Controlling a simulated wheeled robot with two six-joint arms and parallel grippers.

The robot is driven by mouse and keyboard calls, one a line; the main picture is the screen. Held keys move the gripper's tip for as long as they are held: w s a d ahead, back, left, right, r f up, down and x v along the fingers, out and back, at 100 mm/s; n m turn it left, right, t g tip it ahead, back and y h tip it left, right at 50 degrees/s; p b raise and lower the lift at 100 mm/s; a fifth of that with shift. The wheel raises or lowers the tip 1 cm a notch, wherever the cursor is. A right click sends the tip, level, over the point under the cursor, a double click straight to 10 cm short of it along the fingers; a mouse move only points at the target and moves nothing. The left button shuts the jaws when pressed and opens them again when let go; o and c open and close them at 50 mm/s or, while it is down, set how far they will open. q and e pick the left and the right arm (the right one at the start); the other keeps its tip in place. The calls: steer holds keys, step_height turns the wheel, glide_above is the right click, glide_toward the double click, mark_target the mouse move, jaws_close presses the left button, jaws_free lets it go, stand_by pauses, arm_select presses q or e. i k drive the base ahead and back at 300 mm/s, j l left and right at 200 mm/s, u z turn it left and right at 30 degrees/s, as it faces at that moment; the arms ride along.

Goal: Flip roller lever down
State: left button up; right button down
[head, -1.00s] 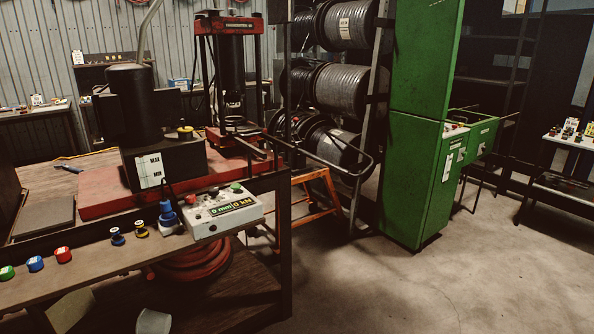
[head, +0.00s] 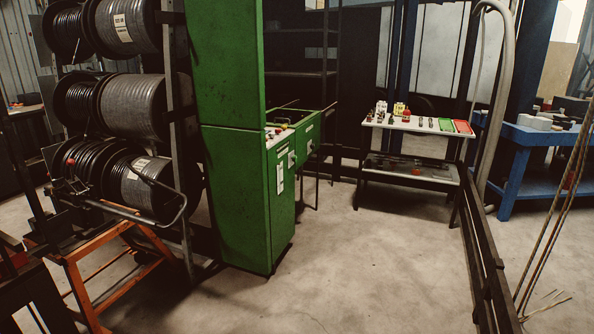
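No part clearly seen as a roller lever shows in the head view. Neither of my grippers is in view.
Open concrete floor (head: 365,270) lies in front of the cabinet. A white parts table (head: 415,125) stands at the back. A blue workbench (head: 530,140) is at the far right, behind a dark rail (head: 484,255) and thin rods.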

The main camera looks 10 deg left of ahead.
mark_target(74, 181)
steer(key=i+u, duration=0.4)
steer(key=i+l+u, duration=0.2)
steer(key=i+u, duration=0.15)
steer(key=i, duration=0.3)
steer(key=i+l+u, duration=0.5)
steer(key=i+u, duration=0.35)
steer(key=i+l+u, duration=0.15)
steer(key=u, duration=0.3)
steer(key=i+l+u, duration=0.3)
steer(key=u, duration=0.15)
steer(key=i+l+u, duration=0.25)
steer(key=l+u, duration=0.2)
steer(key=i+l+u, duration=0.15)
steer(key=l, duration=0.15)
steer(key=l+u, duration=0.15)
steer(key=l, duration=0.15)
steer(key=i+l+u, duration=0.15)
steer(key=l, duration=0.15)
